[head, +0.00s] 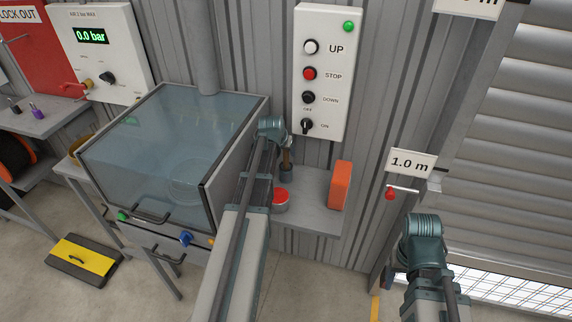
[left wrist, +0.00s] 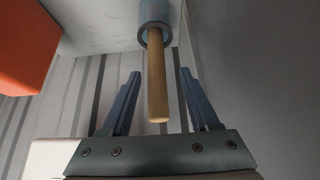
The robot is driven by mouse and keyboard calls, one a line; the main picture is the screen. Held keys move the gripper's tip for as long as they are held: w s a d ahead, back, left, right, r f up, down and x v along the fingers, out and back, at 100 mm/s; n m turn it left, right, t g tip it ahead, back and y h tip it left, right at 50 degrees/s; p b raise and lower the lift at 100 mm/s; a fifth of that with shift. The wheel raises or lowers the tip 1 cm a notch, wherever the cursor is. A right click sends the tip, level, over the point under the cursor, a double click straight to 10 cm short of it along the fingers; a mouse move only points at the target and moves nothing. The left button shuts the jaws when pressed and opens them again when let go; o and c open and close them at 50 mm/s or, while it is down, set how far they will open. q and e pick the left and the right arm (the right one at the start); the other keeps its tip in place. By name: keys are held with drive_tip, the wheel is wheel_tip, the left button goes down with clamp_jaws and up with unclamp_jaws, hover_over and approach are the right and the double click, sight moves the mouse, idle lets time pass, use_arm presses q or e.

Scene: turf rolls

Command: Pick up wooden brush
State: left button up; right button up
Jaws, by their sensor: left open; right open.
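The wooden brush shows as a light wooden handle (left wrist: 157,85) in the left wrist view. Its other end sits in a blue-grey cylindrical holder (left wrist: 153,14), so any bristles are hidden. My left gripper (left wrist: 160,73) is open, with one finger on each side of the handle and gaps between. In the head view, the brown handle (head: 287,157) stands upright in the dark holder (head: 286,173) on a small grey shelf (head: 312,218), partly behind my left arm. My right arm shows at the lower right of the head view, but its gripper does not.
A red-topped can (head: 280,201) and an orange block (head: 341,186) stand on the shelf near the holder. A glass-topped cabinet (head: 236,160) is close on the left. The UP/STOP/DOWN panel (head: 326,75) is on the wall above. A red-knobbed lever (head: 390,194) sticks out at right.

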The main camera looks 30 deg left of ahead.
use_arm(q)
drive_tip(key=b+x, duration=0.3)
drive_tip(key=x, duration=0.1)
drive_tip(key=shift+w+d+f, duration=0.1)
drive_tip(key=shift+w+f, duration=0.1)
drive_tip(key=shift+w, duration=0.1)
drive_tip(key=shift+r, duration=0.1)
drive_tip(key=shift+c, duration=0.4)
clamp_jaws()
